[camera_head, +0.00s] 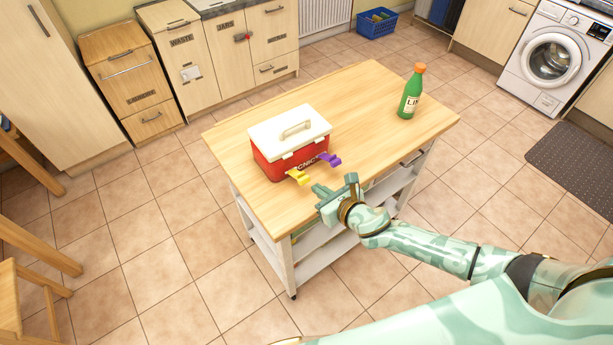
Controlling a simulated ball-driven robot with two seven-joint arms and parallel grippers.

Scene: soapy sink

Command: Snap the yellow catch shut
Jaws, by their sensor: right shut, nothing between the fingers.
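A red box with a white lid (277,131) and a handle on top stands on the wooden top of a trolley. The lid sits down on the box. A yellow catch (299,177) sticks out from the lower front of the box, swung outward. A purple catch (330,159) to its right sticks out the same way. My right gripper (321,191) is shut and empty, just right of and in front of the yellow catch, near the trolley's front edge. I cannot tell whether it touches the catch. My left gripper is not in view.
A green bottle with an orange cap (411,92) stands at the right of the trolley top (365,110). The wood between box and bottle is clear. Cabinets (205,60) line the back wall, and a wooden chair (25,290) stands at the left.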

